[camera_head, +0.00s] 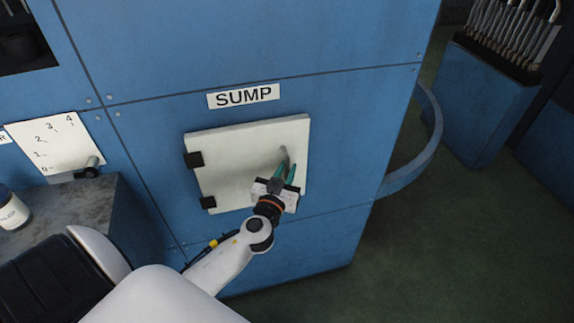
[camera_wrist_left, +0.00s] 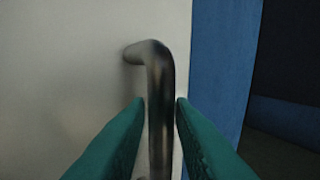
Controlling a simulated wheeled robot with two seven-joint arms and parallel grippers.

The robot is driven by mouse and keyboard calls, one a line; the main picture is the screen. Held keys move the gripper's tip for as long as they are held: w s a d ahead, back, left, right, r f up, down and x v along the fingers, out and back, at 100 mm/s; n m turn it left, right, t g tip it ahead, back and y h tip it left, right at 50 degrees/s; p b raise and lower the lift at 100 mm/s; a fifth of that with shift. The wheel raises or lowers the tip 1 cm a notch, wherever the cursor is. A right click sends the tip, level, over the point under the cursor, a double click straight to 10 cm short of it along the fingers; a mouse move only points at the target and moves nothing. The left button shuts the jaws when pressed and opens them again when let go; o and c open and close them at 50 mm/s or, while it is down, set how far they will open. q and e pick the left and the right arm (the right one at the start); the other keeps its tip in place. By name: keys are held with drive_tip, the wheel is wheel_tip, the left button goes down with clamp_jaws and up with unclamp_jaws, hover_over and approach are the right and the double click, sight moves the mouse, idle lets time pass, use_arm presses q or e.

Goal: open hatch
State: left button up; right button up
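The hatch (camera_head: 235,150) is a white square panel on the blue cabinet under the "SUMP" label (camera_head: 243,96). It has black hinges on its left side and looks shut. Its bent metal handle (camera_head: 284,156) is near the right edge and shows large in the left wrist view (camera_wrist_left: 160,95). My left gripper (camera_head: 286,173) is at the handle. Its green fingers (camera_wrist_left: 160,103) stand on either side of the bar, with narrow gaps between, so it looks open around the handle. The lower handle end is mostly hidden. My right gripper is not in view.
A curved blue rail (camera_head: 432,130) sticks out from the cabinet's right side. A grey ledge (camera_head: 75,215) with a labelled bottle (camera_head: 10,210) is at left, below a numbered lever plate (camera_head: 52,143). Open floor (camera_head: 450,250) lies to the right.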

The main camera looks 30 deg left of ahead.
use_arm(q)
drive_tip(key=shift+w+a, duration=0.1)
drive_tip(key=shift+w, duration=0.3)
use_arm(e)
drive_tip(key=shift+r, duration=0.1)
use_arm(q)
drive_tip(key=shift+c, duration=0.5)
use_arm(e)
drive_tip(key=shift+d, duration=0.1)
use_arm(q)
clamp_jaws()
drive_tip(key=shift+s+f, duration=0.1)
